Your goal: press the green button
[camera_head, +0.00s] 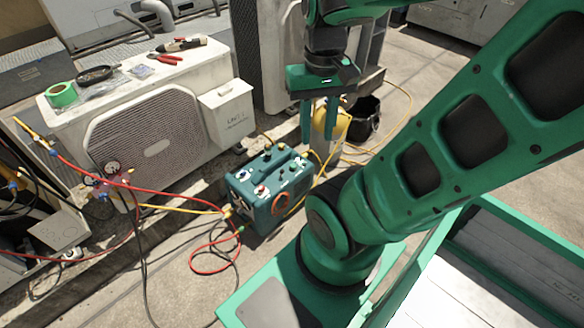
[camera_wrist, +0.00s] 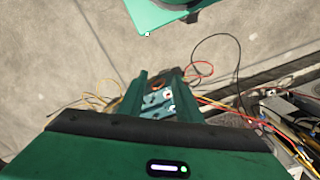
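A teal machine (camera_head: 277,196) with a carry handle stands on the ground at the centre of the head view. Several small buttons and knobs sit on its top panel, a red one (camera_head: 260,189) among them. The controls are too small for me to single out the green button surely. My gripper (camera_head: 319,122) hangs above and behind the machine in the head view, fingers pointing down, apart and empty. In the wrist view, part of the machine (camera_wrist: 158,99) shows between the fingers of my gripper (camera_wrist: 160,76), beyond them; they do not appear to touch it.
A white condenser (camera_head: 150,130) with tools and green tape (camera_head: 61,94) on top stands at left. Red and yellow hoses (camera_head: 150,192) run to the machine. A yellow cylinder (camera_head: 330,122) and black bucket (camera_head: 365,118) stand behind. Concrete right of the bucket is clear.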

